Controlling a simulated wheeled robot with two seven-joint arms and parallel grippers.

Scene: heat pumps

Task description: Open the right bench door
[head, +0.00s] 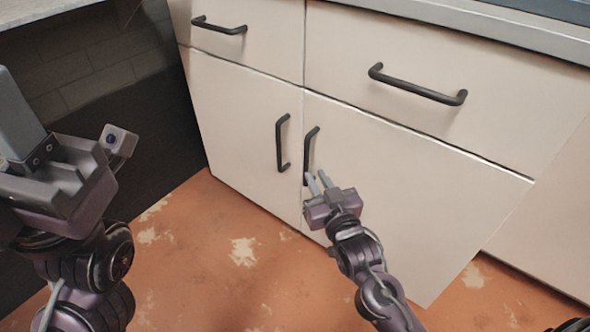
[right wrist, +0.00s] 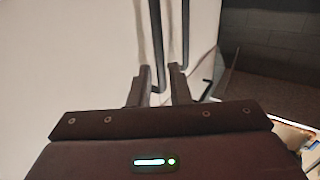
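The right bench door (head: 400,190) is a cream panel with a black vertical bar handle (head: 312,143) near its left edge. It looks shut, level with the left door (head: 235,125). My right gripper (head: 318,177) is at the lower end of that handle, fingers pointing at the door. In the right wrist view the fingers (right wrist: 157,88) are apart, and the handle (right wrist: 157,45) shows between them; I cannot tell whether they touch it. My left gripper (head: 55,150) is raised at the left, away from the doors; its finger gap is not clear.
Two drawers with black handles (head: 417,86) sit above the doors, under a grey worktop (head: 490,30). The left door's handle (head: 282,143) stands close beside the right one. A dark brick-pattern panel (head: 110,90) is at the left. The worn orange floor (head: 215,270) before the doors is clear.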

